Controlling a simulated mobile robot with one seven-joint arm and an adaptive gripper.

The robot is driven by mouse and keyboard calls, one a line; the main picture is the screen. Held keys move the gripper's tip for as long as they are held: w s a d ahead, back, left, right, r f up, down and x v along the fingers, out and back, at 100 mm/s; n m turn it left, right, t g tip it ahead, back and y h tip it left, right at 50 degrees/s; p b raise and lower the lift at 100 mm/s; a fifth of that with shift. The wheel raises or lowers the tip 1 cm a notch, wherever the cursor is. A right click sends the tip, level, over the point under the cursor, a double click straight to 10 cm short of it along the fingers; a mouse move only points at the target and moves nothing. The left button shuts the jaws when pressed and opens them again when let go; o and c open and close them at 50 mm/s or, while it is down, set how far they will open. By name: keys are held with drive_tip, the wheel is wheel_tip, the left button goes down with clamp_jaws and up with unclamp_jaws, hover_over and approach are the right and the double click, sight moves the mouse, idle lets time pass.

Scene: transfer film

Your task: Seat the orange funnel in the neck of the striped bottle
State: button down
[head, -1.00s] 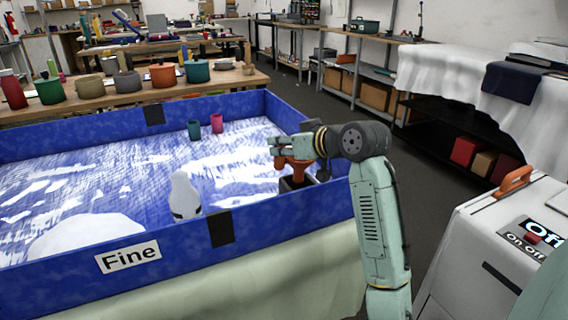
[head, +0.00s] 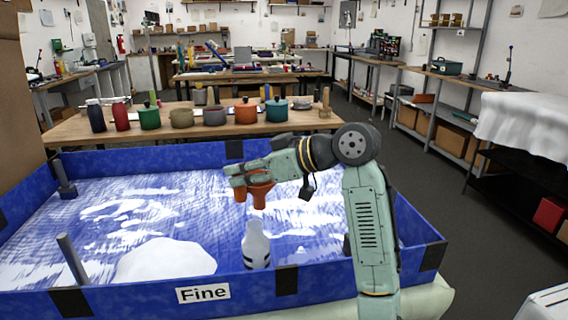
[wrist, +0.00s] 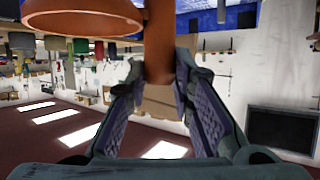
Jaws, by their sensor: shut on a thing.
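My gripper (head: 238,181) is shut on the orange funnel (head: 260,194) and holds it in the air over the blue-walled bin. In the wrist view the funnel (wrist: 158,45) shows between the two fingers, with a wide orange part to the left. The white striped bottle (head: 256,243) with dark bands stands upright near the bin's front wall. The funnel is above the bottle's top in the head view, apart from it. Whether it lines up with the neck in depth I cannot tell. The bottle is not recognisable in the wrist view.
The blue bin (head: 130,298) carries a "Fine" label (head: 203,293) on its front wall. A white mound (head: 165,260) lies left of the bottle. Grey posts (head: 72,258) stand at the left. A wooden table (head: 90,130) with several pots is behind.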

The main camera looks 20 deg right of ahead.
drive_tip(key=shift+s+a+r+n, duration=0.1)
drive_tip(key=shift+a+r+n, duration=0.05)
drive_tip(key=shift+a, duration=0.25)
drive_tip(key=shift+a+r+n, duration=0.1)
drive_tip(key=shift+a+n, duration=0.05)
drive_tip(key=shift+a, duration=0.2)
drive_tip(key=shift+f, duration=0.1)
drive_tip(key=shift+f+b, duration=0.4)
drive_tip(key=shift+f, duration=0.05)
drive_tip(key=shift+f+b, duration=2.4)
drive_tip(key=shift+f, duration=1.15)
drive_tip(key=c, duration=1.3)
unclamp_jaws()
